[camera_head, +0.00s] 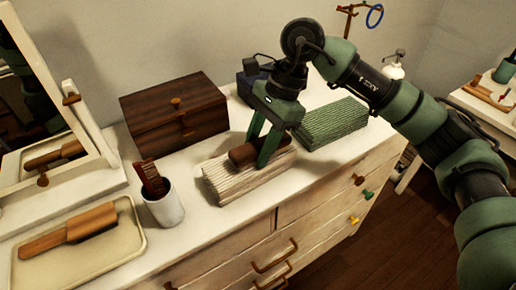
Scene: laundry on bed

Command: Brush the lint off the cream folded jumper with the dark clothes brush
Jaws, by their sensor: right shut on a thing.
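The cream folded jumper (222,180) lies flat on the dresser top near its front edge, with ribbed folds. The dark brown clothes brush (240,156) is over the jumper's upper side and looks to be touching it. My right gripper (259,150) comes down from above, with its green fingers on either side of the brush, shut on it. The fingers hide part of the brush, and its underside is out of sight. No lint can be made out on the jumper. My left gripper is not in view.
A green folded garment (333,121) lies right of the jumper. A dark wooden box (174,112) stands behind it, with a dark blue thing (246,88) beyond. A white cup (165,207) with a comb and a tray (122,240) with a wooden brush (70,231) are left.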

